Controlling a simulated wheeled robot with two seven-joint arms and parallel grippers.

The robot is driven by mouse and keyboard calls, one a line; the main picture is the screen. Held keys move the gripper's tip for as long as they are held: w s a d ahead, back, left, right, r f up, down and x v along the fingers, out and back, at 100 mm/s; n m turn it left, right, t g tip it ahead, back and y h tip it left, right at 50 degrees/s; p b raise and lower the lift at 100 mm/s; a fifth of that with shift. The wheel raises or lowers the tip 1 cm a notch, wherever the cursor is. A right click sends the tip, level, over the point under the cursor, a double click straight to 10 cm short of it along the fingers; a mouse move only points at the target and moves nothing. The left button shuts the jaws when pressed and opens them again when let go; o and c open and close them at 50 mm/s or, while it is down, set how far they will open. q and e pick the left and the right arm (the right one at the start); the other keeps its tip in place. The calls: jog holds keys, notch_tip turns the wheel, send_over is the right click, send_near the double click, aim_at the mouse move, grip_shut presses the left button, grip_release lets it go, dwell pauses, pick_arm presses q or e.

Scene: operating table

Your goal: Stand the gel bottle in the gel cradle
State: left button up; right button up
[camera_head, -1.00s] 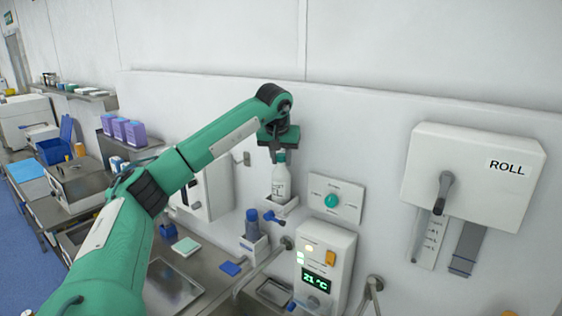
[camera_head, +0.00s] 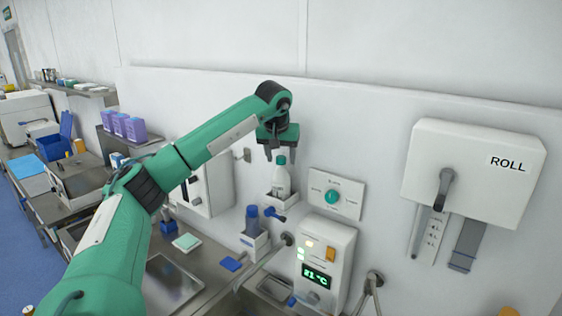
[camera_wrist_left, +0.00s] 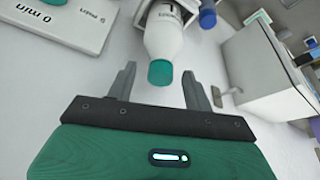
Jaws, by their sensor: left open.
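The white gel bottle with a green cap (camera_head: 281,181) stands upright in a small white wall cradle (camera_head: 275,204). In the left wrist view the bottle (camera_wrist_left: 163,37) points its green cap toward my jaws, and its label is only partly readable. My left gripper (camera_head: 280,156) is open above the bottle, its two fingers spread to either side of the cap. In the left wrist view a gap shows between the cap and each finger of the left gripper (camera_wrist_left: 159,75). My right gripper is not in view.
A blue bottle (camera_head: 252,222) stands in a white holder below left. A panel with a green knob (camera_head: 333,196) is just right of the cradle. A white wall box (camera_head: 210,190) is to the left. A unit with a green display (camera_head: 317,276) is below.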

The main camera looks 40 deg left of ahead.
pick_arm(q)
jog(key=b+v, duration=0.3)
jog(key=v, duration=0.7)
jog(key=shift+s, duration=0.15)
